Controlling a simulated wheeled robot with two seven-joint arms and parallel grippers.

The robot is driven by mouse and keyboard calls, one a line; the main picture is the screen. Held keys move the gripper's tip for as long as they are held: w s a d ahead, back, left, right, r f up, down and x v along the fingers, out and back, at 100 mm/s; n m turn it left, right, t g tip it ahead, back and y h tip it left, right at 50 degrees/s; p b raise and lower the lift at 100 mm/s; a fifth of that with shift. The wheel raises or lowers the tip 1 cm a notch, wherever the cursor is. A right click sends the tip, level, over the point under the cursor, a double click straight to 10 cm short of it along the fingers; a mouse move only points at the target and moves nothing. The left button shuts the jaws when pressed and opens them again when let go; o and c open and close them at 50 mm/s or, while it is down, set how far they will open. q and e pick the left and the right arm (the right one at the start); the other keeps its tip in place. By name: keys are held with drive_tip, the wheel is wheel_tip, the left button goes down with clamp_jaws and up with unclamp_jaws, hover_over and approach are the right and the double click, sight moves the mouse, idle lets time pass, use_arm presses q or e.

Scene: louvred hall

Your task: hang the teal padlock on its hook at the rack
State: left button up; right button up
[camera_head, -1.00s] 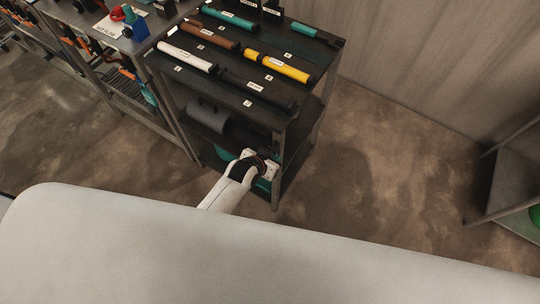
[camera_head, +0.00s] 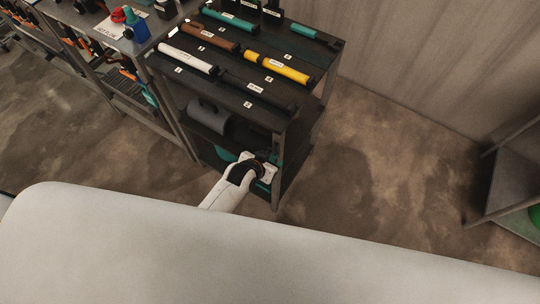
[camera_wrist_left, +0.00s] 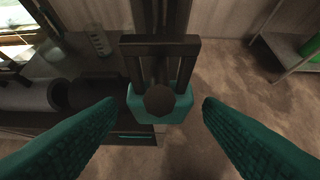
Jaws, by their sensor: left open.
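In the left wrist view the teal padlock (camera_wrist_left: 134,108) is in the centre. It has a squared dark shackle at its top and a dark round disc on its front. The shackle overlaps a dark upright behind it, and I cannot tell whether it hangs there. My left gripper (camera_head: 268,171) is at the lower front of the dark rack (camera_head: 302,126) in the head view. Its teal fingers are spread on both sides of the padlock in the wrist view, with gaps to each side. The padlock is not clearly visible in the head view. My right gripper is not in view.
Labelled cylindrical tools, one white (camera_head: 188,58) and one yellow (camera_head: 277,68), lie on the rack's top. A grey rounded object (camera_head: 208,115) sits on the shelf below. A second bench stands at left. Floor (camera_head: 365,160) right of the rack is clear.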

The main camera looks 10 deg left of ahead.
use_arm(q)
drive_tip(key=s+a+r+p, duration=0.2)
drive_tip(key=s+p, duration=0.2)
drive_tip(key=s, duration=0.1)
drive_tip(key=shift+r, duration=0.2)
drive_tip(key=shift+s, duration=0.15)
drive_tip(key=v, duration=1.2)
drive_tip(key=shift+b, duration=0.4)
